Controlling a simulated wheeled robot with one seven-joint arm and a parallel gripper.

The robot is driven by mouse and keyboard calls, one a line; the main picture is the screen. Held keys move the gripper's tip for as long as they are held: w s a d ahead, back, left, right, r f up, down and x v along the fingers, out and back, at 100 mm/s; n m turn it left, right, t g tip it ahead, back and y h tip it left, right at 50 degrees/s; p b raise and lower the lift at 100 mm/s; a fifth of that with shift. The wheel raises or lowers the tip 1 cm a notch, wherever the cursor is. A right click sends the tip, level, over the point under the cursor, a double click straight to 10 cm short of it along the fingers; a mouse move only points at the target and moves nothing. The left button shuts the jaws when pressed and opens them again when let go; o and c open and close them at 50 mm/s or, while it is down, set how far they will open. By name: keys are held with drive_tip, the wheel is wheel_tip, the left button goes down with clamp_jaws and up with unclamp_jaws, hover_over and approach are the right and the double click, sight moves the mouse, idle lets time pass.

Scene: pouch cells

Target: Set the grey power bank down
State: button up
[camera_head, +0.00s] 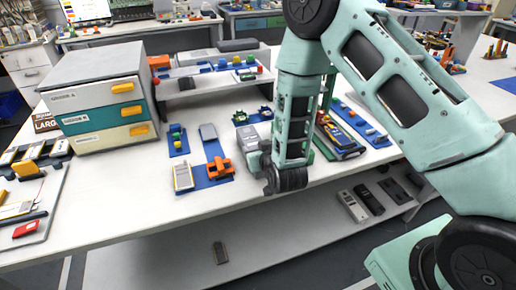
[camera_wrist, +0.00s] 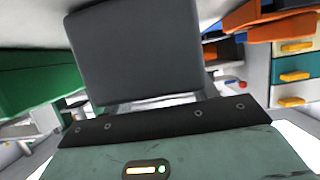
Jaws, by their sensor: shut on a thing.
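The grey power bank (camera_wrist: 138,55) fills the upper middle of the wrist view as a dark grey slab with rounded corners. My gripper (camera_wrist: 150,103) is shut on it, and the slab hides much of the fingers. In the head view my gripper (camera_head: 250,140) is beside the lower end of my arm, over the middle of the white table (camera_head: 130,215). The arm partly covers it there, and I cannot clearly pick out the power bank or tell its gap to the tabletop.
A drawer cabinet (camera_head: 102,98) stands at the left. Several devices lie on the right.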

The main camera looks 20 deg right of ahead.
drive_tip(key=shift+f, duration=0.1)
drive_tip(key=o, duration=1.3)
drive_tip(key=shift+o, duration=0.2)
